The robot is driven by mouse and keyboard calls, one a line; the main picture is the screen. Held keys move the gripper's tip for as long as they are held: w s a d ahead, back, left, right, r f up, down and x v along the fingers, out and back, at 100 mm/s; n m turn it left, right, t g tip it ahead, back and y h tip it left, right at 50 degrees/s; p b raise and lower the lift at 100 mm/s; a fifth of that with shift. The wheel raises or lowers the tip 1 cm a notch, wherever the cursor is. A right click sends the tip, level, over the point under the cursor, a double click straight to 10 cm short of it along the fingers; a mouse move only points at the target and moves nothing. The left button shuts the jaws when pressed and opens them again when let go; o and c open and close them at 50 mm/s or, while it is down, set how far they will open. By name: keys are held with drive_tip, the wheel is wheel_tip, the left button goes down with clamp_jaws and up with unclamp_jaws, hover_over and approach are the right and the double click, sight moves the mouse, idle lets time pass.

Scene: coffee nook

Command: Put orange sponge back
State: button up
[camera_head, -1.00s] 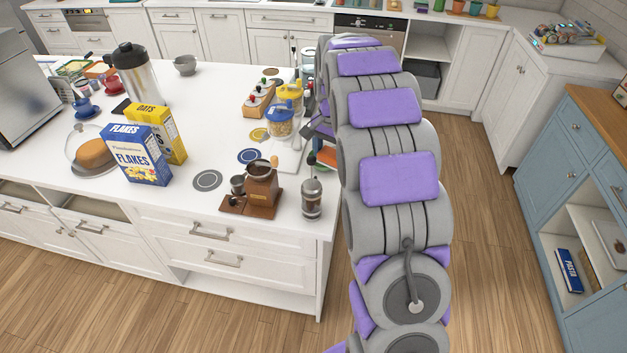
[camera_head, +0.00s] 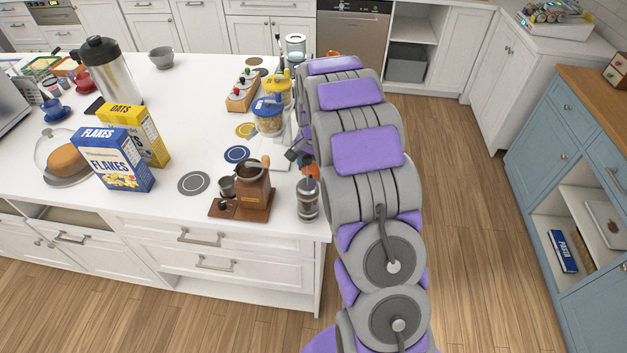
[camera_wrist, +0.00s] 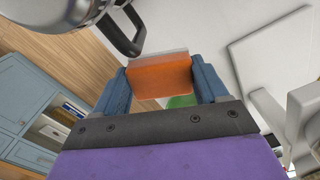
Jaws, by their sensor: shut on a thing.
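The orange sponge (camera_wrist: 160,77) is a small block with a pale edge, held between the two blue fingers of my gripper (camera_wrist: 162,82) in the wrist view. The gripper is shut on it. A green thing (camera_wrist: 182,101) shows just below the sponge; I cannot tell what it is. In the head view, my gripper (camera_head: 304,158) is mostly hidden behind my arm, at the right edge of the white island counter (camera_head: 130,200). A bit of orange (camera_head: 311,170) shows there above the French press.
The French press (camera_head: 307,200) and coffee grinder (camera_head: 254,190) stand at the counter's near right corner. Blue-lidded (camera_head: 268,117) and yellow-lidded (camera_head: 280,90) jars and a wooden rack (camera_head: 243,93) stand further back. The wooden floor (camera_head: 470,220) right of my arm is clear.

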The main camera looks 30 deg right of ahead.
sight(314, 178)
drive_tip(key=shift+f+b, duration=0.4)
drive_tip(key=shift+f, duration=2.15)
drive_tip(key=shift+f, duration=0.1)
drive_tip(key=o, duration=1.2)
